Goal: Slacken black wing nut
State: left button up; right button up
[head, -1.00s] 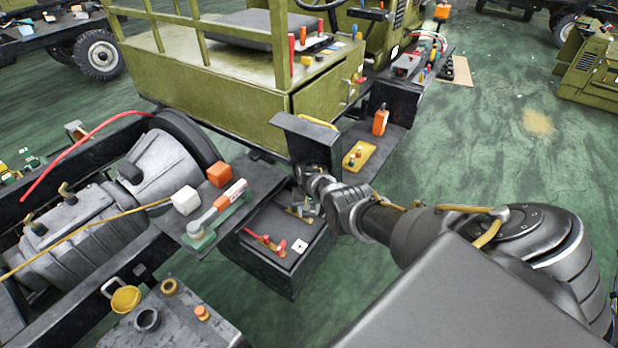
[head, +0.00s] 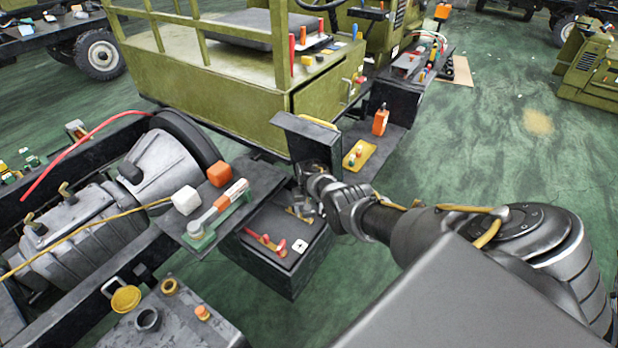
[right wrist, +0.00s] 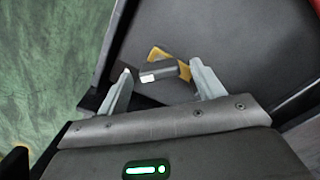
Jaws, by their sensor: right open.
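In the right wrist view, a short dark bar with a pale end (right wrist: 158,70), which looks like the black wing nut, sits over a yellow-brass piece on a dark flat surface. My right gripper (right wrist: 161,67) is open, with one grey finger on either side of the dark bar; I cannot tell whether either touches it. In the head view, my right gripper (head: 303,206) is low over the black box (head: 285,262) and hides most of the nut. My left gripper is not in view.
A raised dark panel (head: 305,138) stands just behind. Green floor is clear at right.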

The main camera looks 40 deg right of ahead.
notch_tip(320, 180, up, 6)
jog(key=p, duration=0.3)
jog(key=shift+r+p, duration=0.2)
jog(key=shift+p, duration=0.2)
jog(key=shift+r, duration=0.55)
jog(key=shift+f, duration=0.1)
